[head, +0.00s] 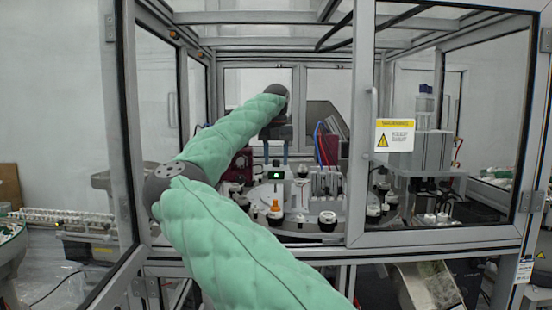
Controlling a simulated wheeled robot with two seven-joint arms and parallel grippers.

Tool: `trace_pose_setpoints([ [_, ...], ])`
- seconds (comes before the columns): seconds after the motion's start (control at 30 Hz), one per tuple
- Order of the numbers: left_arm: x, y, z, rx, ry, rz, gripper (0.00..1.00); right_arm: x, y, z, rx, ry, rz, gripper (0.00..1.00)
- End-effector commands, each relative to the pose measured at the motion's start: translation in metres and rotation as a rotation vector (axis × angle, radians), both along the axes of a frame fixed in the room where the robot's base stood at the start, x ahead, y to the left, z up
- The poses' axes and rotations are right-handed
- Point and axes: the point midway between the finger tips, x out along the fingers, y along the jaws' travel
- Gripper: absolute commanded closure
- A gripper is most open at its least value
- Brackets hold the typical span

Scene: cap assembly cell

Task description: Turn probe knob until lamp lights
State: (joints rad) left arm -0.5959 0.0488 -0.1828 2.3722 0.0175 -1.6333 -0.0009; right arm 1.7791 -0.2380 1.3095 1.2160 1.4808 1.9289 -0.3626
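My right arm, in green padding, reaches through the open front of the machine. Its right gripper (276,153) points down over the round table, with two bluish fingers apart and a gap between them. Just below the fingertips is a small black box with a bright green patch (276,175), which looks like a lit lamp. An orange-tipped piece (276,207) stands below it. I cannot make out the probe knob for certain; it is too small at this distance. Whether the fingers touch anything is unclear. My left gripper is out of view.
The round table (255,196) carries several black and white fixtures. A dark red unit (240,165) stands left of the gripper and a grey block (326,182) right of it. A door frame (361,130) with a yellow warning label (394,135) closes the right side.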

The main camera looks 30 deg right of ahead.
Motion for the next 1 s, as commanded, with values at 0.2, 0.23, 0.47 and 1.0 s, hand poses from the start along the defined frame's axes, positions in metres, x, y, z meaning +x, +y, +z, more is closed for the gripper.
trace_pose_setpoints([
  [0.2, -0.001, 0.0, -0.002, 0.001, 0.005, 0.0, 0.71, 0.0, 0.0, 0.004, -0.001, -0.001, 0.0, 0.55],
  [0.23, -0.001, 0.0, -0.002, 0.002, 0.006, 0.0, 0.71, 0.0, 0.0, 0.007, -0.001, -0.001, 0.0, 0.55],
  [0.47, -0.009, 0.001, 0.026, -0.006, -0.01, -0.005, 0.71, 0.0, -0.001, 0.039, -0.001, -0.003, 0.0, 0.55],
  [1.0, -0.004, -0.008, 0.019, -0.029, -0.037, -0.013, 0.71, 0.001, 0.0, 0.078, 0.0, 0.0, 0.0, 0.55],
])
